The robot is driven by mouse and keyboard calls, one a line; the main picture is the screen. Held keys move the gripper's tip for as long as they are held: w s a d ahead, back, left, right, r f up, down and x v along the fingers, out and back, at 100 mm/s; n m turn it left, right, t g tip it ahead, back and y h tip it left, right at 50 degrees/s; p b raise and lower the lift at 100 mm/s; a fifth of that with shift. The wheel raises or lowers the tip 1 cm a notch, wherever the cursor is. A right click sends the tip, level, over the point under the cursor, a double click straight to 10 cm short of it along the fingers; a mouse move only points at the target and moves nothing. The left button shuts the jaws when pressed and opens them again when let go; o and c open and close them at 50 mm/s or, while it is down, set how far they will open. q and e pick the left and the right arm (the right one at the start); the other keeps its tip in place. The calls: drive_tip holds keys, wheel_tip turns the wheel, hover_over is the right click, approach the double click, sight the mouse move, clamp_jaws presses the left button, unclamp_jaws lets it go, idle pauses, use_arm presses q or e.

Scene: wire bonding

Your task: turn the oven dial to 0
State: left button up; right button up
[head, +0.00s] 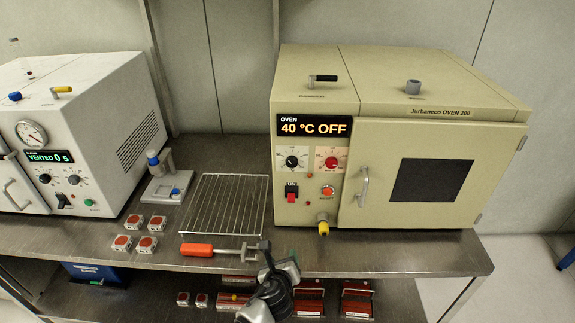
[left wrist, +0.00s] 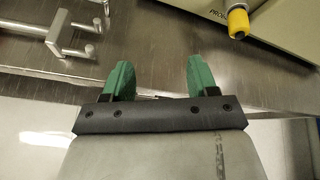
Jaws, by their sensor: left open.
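The beige oven (head: 345,217) stands on the right of the steel bench. Its display (head: 315,127) reads "40 °C OFF". Below the display are a black dial (head: 292,161) on a pale plate and a red dial (head: 331,162) on a red-marked plate; their exact settings are too small to read. My left gripper (head: 267,247) is low at the bench's front edge, below and left of the oven's front. In the left wrist view its green fingers (left wrist: 153,80) are apart with nothing between them. My right gripper is not in view.
A yellow-tipped fitting (head: 323,228) sticks out at the oven's bottom and also shows in the left wrist view (left wrist: 238,22). An orange-handled tool (head: 197,249) and a wire rack (head: 226,204) lie left of the oven. The oven door handle (head: 363,186) juts out right of the dials.

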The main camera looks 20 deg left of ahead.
use_arm(q)
wheel_tip(320, 180, up, 9)
drive_tip(key=w+m+t+p, duration=0.1)
drive_tip(key=w+m+t, duration=0.1)
drive_tip(key=w+m, duration=0.1)
drive_tip(key=m+t+y+p, duration=0.2)
drive_tip(key=m+t, duration=0.1)
approach(292, 165)
drive_tip(key=x, duration=0.7)
drive_tip(key=shift+w+r, duration=0.1)
drive_tip(key=shift+w, duration=0.1)
drive_tip(key=shift+x, duration=0.8)
drive_tip(key=c, duration=0.9)
drive_tip(key=shift+c, duration=0.2)
